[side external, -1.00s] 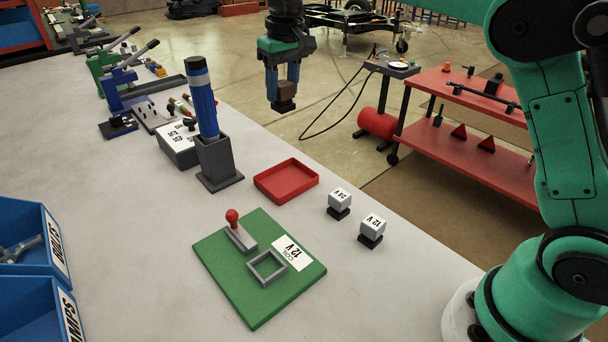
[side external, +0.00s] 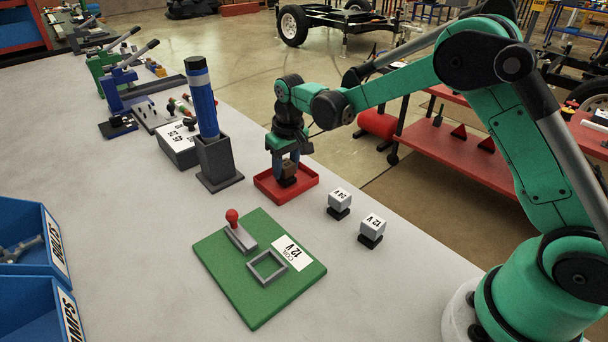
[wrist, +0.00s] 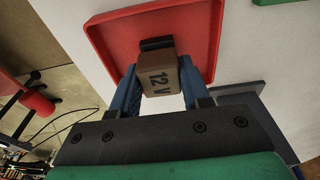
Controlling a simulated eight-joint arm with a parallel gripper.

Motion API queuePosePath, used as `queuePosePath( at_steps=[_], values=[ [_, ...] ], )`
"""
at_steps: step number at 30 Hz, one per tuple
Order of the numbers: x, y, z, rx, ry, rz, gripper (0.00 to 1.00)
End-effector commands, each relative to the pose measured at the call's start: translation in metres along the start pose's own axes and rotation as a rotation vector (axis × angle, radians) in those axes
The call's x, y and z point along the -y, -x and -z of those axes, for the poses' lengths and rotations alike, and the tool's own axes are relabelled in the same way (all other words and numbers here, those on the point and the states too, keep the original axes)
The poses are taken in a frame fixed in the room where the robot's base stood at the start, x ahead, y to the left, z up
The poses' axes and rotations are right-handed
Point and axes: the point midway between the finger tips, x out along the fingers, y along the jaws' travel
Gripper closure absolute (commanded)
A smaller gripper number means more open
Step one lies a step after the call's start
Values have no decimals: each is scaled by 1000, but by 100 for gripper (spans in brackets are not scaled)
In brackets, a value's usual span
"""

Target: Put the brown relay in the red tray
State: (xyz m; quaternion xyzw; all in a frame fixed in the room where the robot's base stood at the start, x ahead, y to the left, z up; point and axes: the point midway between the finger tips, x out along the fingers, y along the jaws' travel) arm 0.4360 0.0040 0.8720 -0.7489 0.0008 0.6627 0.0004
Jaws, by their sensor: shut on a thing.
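The brown relay (wrist: 160,78), marked 12 V with a black base, is between the blue fingers of my gripper (wrist: 157,92). My gripper (side external: 288,174) is shut on the relay. The relay also shows in the side view (side external: 289,168), upright inside the outline of the red tray (side external: 262,186). I cannot tell whether its base touches the tray floor. The red tray also shows in the wrist view (wrist: 110,42), behind the relay. The fingers hide part of the tray.
Two pale relays, one marked 24 V (side external: 339,198) and one marked 12 V (side external: 373,225), stand right of the tray. A green board (side external: 235,291) with a grey square frame lies in front. A grey holder (side external: 218,163) with a blue cylinder stands close left of the tray.

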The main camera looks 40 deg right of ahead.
Motion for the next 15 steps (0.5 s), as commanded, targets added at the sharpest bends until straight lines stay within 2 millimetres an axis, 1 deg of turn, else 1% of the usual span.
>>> queuePosePath(
  at_steps=[8, 9, 11, 12, 15],
  values=[
    [0, -2, 0, 0, 0, 0, 100],
    [0, -3, 0, 0, 0, 0, 56],
    [0, -3, 0, 0, 0, 0, 39],
    [0, -2, 0, 0, 0, 0, 28],
    [0, -2, 0, 0, 0, 0, 27]
  ],
)
